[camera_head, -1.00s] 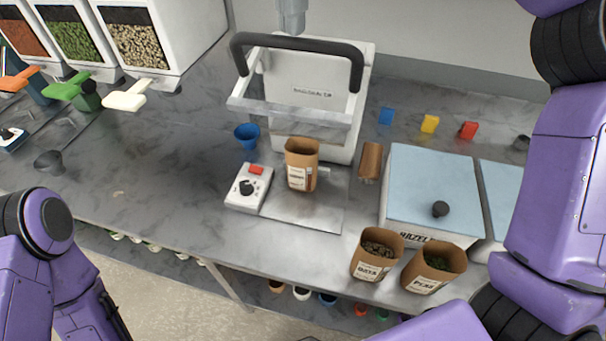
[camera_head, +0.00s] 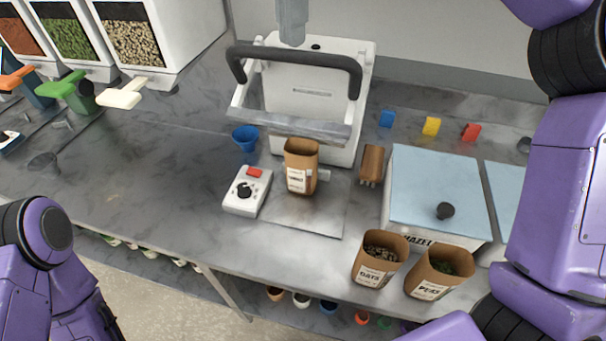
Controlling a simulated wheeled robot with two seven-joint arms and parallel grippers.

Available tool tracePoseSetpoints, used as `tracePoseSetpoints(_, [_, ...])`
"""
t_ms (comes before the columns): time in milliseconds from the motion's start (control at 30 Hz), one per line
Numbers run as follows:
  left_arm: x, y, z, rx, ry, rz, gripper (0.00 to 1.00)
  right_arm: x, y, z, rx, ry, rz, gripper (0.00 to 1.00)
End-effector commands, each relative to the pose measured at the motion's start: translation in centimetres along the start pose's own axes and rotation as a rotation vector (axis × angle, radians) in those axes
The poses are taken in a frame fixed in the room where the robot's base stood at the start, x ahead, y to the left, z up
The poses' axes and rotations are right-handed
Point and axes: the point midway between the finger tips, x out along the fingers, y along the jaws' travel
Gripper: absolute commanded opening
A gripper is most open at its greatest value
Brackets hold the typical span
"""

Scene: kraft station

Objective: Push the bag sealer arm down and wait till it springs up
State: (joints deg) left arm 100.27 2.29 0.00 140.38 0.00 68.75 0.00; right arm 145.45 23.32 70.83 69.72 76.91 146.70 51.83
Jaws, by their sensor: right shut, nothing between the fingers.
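The bag sealer (camera_head: 357,72) is a white machine at the back centre. Its arm has a black U-shaped handle (camera_head: 330,60) and a pale crossbar (camera_head: 290,124), and stands raised but tilted slightly forward. My right gripper (camera_head: 292,40) comes down from the top edge, grey and shut, with its tip at the middle of the handle; it appears to touch it, though the contact is not clear. An open kraft bag (camera_head: 300,167) stands upright on the metal plate (camera_head: 310,215) in front of the sealer. My left gripper is out of view; only its arm shows at lower left.
A white control box (camera_head: 246,192) with a dial and red switch stands left of the bag. A blue cup (camera_head: 245,138) is beside the sealer. A blue-lidded bin (camera_head: 438,180) is to the right.

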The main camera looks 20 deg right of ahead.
Motion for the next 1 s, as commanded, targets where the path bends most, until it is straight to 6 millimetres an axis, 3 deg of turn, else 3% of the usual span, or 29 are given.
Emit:
tracePoseSetpoints(167, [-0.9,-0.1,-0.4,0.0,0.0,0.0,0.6,-1.1,0.0,-0.1,-0.001,0.0,0.0,0.0])
tracePoseSetpoints(1000, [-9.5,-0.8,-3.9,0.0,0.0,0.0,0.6,-11.3,0.0,0.0,0.001,0.001,0.0,0.0])
